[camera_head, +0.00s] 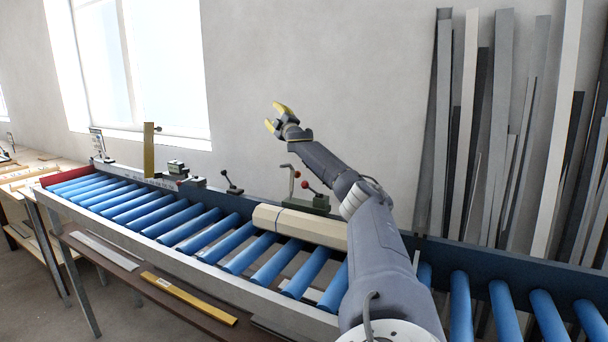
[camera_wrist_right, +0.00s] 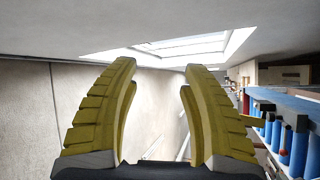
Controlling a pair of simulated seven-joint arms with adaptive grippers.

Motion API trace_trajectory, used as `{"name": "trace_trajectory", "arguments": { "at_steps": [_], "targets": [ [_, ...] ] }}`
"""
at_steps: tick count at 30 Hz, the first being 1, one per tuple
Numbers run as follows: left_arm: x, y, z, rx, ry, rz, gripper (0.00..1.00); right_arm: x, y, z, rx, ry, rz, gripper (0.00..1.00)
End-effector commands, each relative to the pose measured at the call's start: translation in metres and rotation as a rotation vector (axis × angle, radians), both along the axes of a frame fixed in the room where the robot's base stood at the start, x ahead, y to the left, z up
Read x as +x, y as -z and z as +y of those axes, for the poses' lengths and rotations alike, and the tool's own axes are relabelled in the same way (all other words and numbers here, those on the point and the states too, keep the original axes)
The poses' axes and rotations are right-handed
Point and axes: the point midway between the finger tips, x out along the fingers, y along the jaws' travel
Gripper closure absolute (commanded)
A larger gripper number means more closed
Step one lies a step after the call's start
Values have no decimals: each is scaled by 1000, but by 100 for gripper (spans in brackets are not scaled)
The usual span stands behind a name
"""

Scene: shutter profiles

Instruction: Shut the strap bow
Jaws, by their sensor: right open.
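My right gripper (camera_head: 276,117) is raised in front of the wall, above and behind the roller conveyor. Its two yellow fingers are apart with nothing between them, as the right wrist view (camera_wrist_right: 160,72) also shows. Below it, a dark green device (camera_head: 307,205) with a bent grey upright and a red-knobbed lever (camera_head: 305,185) stands at the conveyor's back edge. A cream profile bundle (camera_head: 318,229) lies on the rollers in front of it, with a dark line across it. I cannot tell for certain which part is the strap bow. My left gripper is not in view.
Blue rollers (camera_head: 188,229) run along the conveyor. Long strips (camera_head: 493,120) lean on the wall at right. The air around the gripper is clear.

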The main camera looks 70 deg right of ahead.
Motion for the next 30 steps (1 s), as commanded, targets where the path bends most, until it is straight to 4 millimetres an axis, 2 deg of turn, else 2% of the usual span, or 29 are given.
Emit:
{"name": "trace_trajectory", "arguments": {
  "at_steps": [1, 3, 9, 15, 22, 30],
  "targets": [
    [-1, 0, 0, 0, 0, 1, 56, -8, 18, -6, -8, -21, 47, 54],
    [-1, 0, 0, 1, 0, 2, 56, -18, 42, -10, -18, -66, 112, 54],
    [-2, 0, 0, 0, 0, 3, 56, -62, 103, -15, -33, -217, 316, 54],
    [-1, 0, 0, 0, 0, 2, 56, -114, 138, -7, -19, -374, 508, 54],
    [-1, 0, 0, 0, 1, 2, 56, -170, 147, 17, 31, -549, 704, 54],
    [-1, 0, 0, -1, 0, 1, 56, -213, 125, 53, 117, -709, 875, 54]
  ]
}}
